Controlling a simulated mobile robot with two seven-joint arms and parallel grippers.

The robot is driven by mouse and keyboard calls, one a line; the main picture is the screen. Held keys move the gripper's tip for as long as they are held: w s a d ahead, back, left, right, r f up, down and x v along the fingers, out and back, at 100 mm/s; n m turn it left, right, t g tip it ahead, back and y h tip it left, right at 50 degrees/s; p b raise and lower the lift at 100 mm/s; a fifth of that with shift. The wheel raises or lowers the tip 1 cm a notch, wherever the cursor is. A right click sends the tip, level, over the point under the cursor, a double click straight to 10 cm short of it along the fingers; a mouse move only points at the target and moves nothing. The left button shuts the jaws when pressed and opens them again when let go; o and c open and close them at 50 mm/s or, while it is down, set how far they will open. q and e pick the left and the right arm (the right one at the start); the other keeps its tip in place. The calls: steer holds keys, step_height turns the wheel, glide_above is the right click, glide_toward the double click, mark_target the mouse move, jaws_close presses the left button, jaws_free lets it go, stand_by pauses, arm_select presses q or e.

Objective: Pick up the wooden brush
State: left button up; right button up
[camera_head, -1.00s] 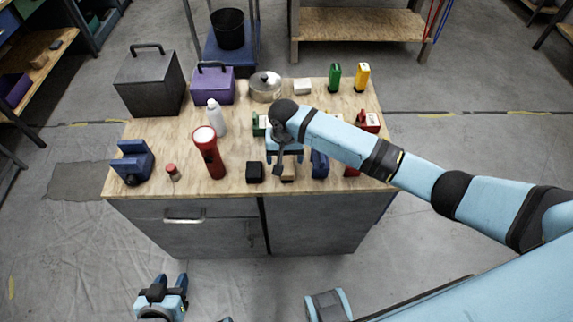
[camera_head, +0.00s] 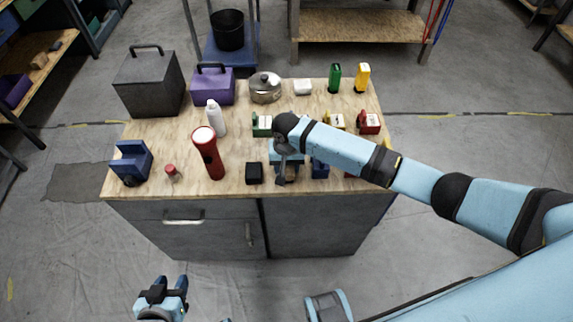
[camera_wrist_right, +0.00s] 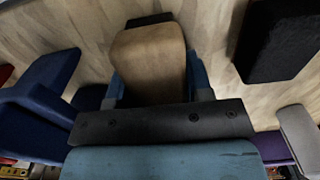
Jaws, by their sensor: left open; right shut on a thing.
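The wooden brush (camera_wrist_right: 150,58) fills the middle of the right wrist view, a tan wooden block with a dark strip along its far edge. My right gripper (camera_wrist_right: 155,80) is shut on it, with one blue finger on each side. In the head view my right gripper (camera_head: 286,168) points down at the front part of the workbench and hides most of the brush. I cannot tell whether the brush touches the bench top. My left gripper (camera_head: 171,284) is open and empty, low in front of the bench.
On the workbench (camera_head: 150,190), a black block (camera_head: 254,173) lies left of my right gripper and a blue object (camera_head: 319,168) lies right of it. A red flashlight (camera_head: 208,153) stands further left. Green (camera_head: 262,125) and red (camera_head: 369,122) items stand behind.

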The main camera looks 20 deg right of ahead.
steer(key=shift+r, duration=0.15)
step_height(320, 180, up, 20)
steer(key=p, duration=0.2)
stand_by(0.3)
